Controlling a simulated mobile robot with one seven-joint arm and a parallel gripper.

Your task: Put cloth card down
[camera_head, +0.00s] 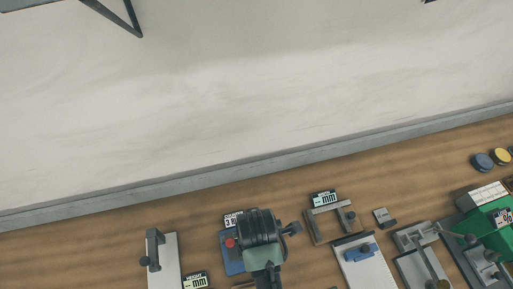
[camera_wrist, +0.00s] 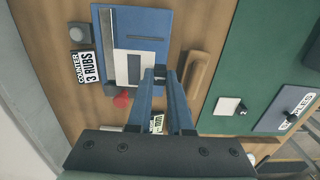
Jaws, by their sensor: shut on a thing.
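My gripper (camera_wrist: 160,74) reaches out over a blue board (camera_wrist: 168,20) in the wrist view. Its two blue fingers are close together, with a small grey piece between the tips. A pale card with a dark blue patch (camera_wrist: 134,68) shows at the fingertips, over the board. I take it for the cloth card; its right edge meets the fingers, and I cannot tell whether it touches the board. In the head view the blue board (camera_head: 231,266) is partly covered by my dark wrist, and the card and fingertips are hidden.
A "COUNTER 3 RUBS" sign (camera_wrist: 87,67) and a red knob (camera_wrist: 122,99) are beside the board. A wooden bar (camera_wrist: 197,74) lies right of the fingers. Further right is a green mat (camera_wrist: 245,70) with a "SAMPLES" plate (camera_wrist: 287,110). Gauges and a clamp frame (camera_head: 328,222) line the bench.

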